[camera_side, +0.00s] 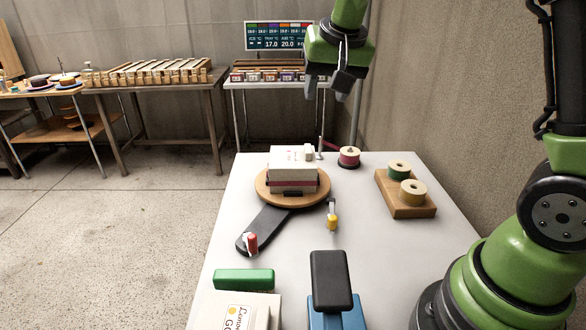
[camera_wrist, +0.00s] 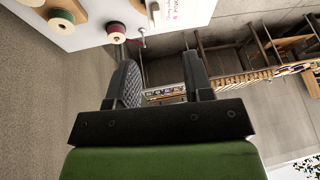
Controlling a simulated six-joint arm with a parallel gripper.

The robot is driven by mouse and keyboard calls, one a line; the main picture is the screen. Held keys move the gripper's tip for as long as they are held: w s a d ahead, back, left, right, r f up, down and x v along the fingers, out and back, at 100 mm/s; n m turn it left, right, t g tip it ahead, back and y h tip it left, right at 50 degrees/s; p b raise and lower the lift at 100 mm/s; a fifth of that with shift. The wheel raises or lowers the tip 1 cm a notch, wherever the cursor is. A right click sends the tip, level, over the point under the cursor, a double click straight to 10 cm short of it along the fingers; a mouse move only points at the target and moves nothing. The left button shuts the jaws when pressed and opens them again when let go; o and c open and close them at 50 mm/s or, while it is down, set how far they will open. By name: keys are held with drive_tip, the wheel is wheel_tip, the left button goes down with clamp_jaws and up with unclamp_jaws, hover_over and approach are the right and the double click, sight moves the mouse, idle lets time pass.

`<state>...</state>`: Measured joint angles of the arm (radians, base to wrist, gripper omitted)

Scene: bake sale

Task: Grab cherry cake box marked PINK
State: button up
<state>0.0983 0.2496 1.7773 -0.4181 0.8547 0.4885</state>
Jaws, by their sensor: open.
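A white cake box (camera_side: 293,163) with pink lettering on top sits on a round wooden turntable (camera_side: 265,190). A dark pink band runs around its lower part. The lettering is too small to read surely. Part of the white box (camera_wrist: 176,12) shows at the top of the wrist view, cut off by the edge. My gripper (camera_side: 330,92) hangs in the air well above and behind the box, to its right in the side view. In the wrist view my gripper (camera_wrist: 157,62) has its two fingers apart with nothing between them.
Spools stand at right: pink (camera_side: 349,157), green and gold on a wooden block (camera_side: 405,211). A dark arm (camera_side: 268,226) with a red-tipped piece juts from the turntable. A lemon-labelled box (camera_side: 240,311), green block (camera_side: 244,279) and black-topped blue device (camera_side: 331,281) fill the front.

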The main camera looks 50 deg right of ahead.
drive_tip(key=m+g+h, duration=0.1)
approach(308, 148)
drive_tip(key=x, duration=0.3)
drive_tip(key=shift+s, duration=0.2)
drive_tip(key=x, duration=0.6)
drive_tip(key=shift+w, duration=0.15)
drive_tip(key=shift+r, duration=0.1)
clamp_jaws()
